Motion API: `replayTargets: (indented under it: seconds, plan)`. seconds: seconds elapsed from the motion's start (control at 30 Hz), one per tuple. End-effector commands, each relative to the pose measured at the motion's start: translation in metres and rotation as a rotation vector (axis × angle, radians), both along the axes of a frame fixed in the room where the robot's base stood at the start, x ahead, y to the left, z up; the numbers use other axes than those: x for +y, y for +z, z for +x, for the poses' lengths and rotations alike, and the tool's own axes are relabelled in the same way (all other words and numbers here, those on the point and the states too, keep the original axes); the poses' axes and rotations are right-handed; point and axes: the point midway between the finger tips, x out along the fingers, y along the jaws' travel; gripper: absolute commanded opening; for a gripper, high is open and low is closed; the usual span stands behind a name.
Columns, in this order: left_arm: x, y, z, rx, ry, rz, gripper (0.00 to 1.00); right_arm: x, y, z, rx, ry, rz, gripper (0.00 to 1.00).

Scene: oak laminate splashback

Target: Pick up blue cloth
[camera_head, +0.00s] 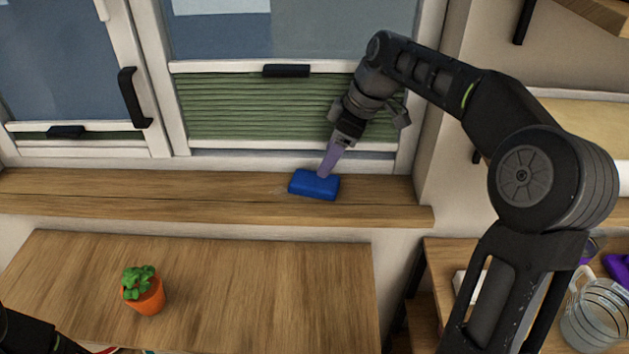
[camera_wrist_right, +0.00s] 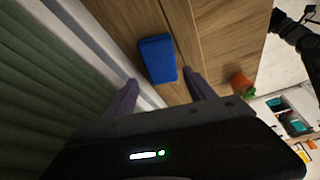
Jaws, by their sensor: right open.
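The blue cloth (camera_head: 314,185) lies as a compact folded block on the wooden window sill, below the green blind. My right gripper (camera_head: 325,172) reaches down to it, with its purple fingers at the cloth's upper edge. In the right wrist view the cloth (camera_wrist_right: 158,59) lies just ahead of the two fingers, between their lines. The right gripper (camera_wrist_right: 163,90) is open there and holds nothing. Whether a fingertip touches the cloth, I cannot tell. My left arm shows only as a dark part at the lower left of the head view; its gripper is out of view.
The wooden sill (camera_head: 130,195) is otherwise clear. Below it stands a wooden table (camera_head: 240,285) with a small plant in an orange pot (camera_head: 148,295). The window frame and green blind (camera_head: 240,108) rise close behind the cloth. A glass jug (camera_head: 595,318) stands at the lower right.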

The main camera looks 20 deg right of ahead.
Motion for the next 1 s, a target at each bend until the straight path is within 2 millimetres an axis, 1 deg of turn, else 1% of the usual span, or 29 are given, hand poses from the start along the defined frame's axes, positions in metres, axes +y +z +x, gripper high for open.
replayTargets:
  seconds: [0.2,0.27,0.57,0.67,0.83,0.9,1.0]
  plan:
    - [0.000,0.002,0.000,-0.001,-0.001,0.000,0.94,0.006,-0.019,0.004,0.004,0.000,0.000,0.64]
    - [0.000,0.003,0.000,-0.001,-0.001,0.000,0.94,0.007,-0.023,0.005,0.002,0.000,0.001,0.64]
    - [0.000,0.003,0.001,-0.001,-0.001,0.000,0.94,0.008,-0.024,0.006,0.001,0.000,0.000,0.64]
    - [0.000,0.005,0.000,0.000,0.000,0.000,0.94,0.010,-0.029,0.007,0.004,0.000,0.000,0.64]
    - [0.000,0.013,-0.001,0.003,0.000,0.002,0.94,0.018,-0.050,0.012,0.006,0.001,0.001,0.64]
    - [0.000,0.014,-0.001,0.003,0.000,0.003,0.94,0.021,-0.060,0.015,0.004,0.000,0.000,0.64]
    - [0.001,0.015,-0.001,0.004,0.001,0.003,0.94,0.024,-0.069,0.017,0.003,0.000,0.001,0.64]
